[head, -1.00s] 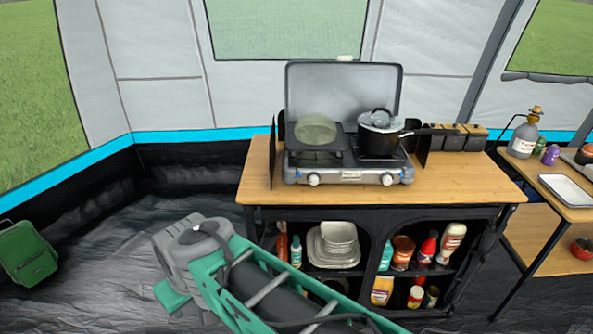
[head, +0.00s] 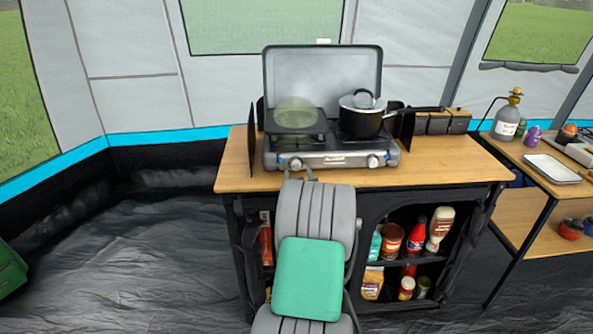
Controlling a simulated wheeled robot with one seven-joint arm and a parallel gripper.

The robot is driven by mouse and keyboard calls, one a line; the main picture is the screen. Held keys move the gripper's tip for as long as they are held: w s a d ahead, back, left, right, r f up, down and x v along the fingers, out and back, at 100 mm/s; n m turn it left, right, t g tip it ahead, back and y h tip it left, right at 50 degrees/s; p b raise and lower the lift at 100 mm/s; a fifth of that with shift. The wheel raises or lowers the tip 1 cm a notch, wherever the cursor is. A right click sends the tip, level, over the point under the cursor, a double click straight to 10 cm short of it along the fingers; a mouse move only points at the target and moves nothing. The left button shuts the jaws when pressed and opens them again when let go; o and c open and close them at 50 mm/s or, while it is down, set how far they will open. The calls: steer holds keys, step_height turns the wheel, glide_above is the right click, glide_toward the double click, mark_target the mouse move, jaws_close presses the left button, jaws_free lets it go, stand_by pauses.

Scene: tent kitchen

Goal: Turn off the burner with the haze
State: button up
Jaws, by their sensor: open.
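The two-burner camping stove (head: 327,158) stands on the wooden counter with its grey lid up. A pale yellow-green haze (head: 296,113) hangs over the left burner. The left knob (head: 296,163) is on the stove front below that burner. The right knob (head: 373,161) is below the black pot (head: 360,118), which sits on the right burner. My arm rises in front of the cabinet towards the left knob. Only a small dark part of my gripper (head: 300,176) shows above the grey wrist, just below the left knob. I cannot tell whether it touches the knob.
The pot's handle points right, towards dark canisters (head: 435,122). Black side screens flank the stove. The counter (head: 450,160) is clear to the right front. Sauce bottles (head: 440,228) and jars fill the shelf below. A side table with a grey bottle (head: 506,118) stands at right.

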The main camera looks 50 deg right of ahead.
mark_target(296, 165)
steer(key=shift+x, duration=1.2)
jaws_close()
